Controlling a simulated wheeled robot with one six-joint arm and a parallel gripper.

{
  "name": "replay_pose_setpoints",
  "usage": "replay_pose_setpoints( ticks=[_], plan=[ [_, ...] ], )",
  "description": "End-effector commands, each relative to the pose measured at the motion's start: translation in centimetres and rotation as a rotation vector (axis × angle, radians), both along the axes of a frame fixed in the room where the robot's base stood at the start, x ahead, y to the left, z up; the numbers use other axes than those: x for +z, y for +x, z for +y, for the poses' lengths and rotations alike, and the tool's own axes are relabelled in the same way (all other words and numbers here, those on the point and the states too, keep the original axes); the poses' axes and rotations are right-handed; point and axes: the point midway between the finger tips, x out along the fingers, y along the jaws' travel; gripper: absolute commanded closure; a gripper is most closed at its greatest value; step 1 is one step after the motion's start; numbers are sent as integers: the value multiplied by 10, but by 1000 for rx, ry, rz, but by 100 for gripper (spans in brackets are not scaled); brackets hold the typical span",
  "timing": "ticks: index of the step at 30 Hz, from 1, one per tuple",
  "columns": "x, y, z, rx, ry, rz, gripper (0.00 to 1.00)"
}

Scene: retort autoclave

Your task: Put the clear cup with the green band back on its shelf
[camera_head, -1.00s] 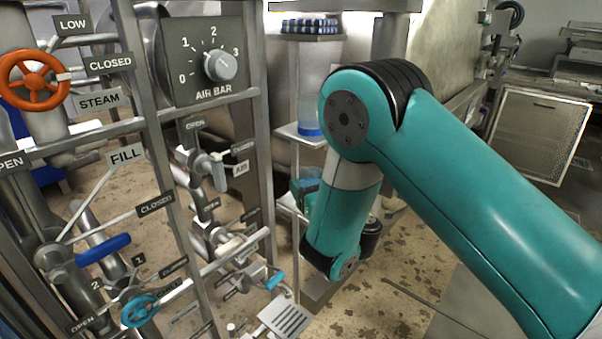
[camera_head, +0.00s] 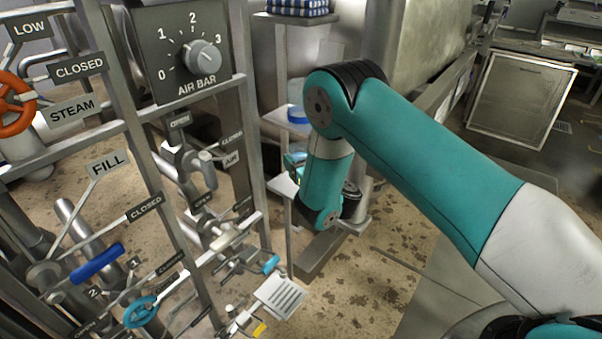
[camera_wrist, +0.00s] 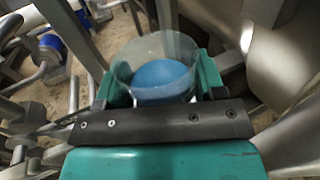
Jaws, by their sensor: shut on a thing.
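In the wrist view a clear cup (camera_wrist: 160,48) is between the teal fingers of my gripper (camera_wrist: 157,80). My gripper is shut on it. Blue shows inside the cup or through its wall. No green band can be made out on it; the fingers hide part of its sides. In the head view my gripper (camera_head: 294,160) is partly hidden behind my wrist, beside a narrow shelf stand. The stand has a middle shelf (camera_head: 281,122) and a lower shelf (camera_head: 283,184). A clear vessel with a blue base (camera_head: 296,113) stands on the middle shelf, partly behind my arm.
A blue checked cloth (camera_head: 297,8) lies on the stand's top shelf. A valve panel with an air dial (camera_head: 201,56) and pipes fills the left, close to the stand. A large metal vessel (camera_head: 432,45) is behind my arm. Floor is clear in front of the stand.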

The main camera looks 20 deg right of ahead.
Motion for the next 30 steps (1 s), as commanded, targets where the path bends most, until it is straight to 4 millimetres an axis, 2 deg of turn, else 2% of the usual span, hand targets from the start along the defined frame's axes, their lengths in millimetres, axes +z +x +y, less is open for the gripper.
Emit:
replay_pose_setpoints(
  ticks=[9,13,22,23,24,25,26,30],
  plan=[
    [-38,0,1,1,-1,-1,71],
    [-39,2,-5,-6,-1,0,71],
    [-43,2,-4,-4,-2,-1,71],
    [-41,1,-4,-5,-1,1,30],
    [-41,1,-4,-5,-1,1,21],
    [-41,1,-4,-4,0,1,14],
    [-41,1,-4,-4,0,1,11],
    [-41,1,-4,-5,-1,1,11]
  ],
)
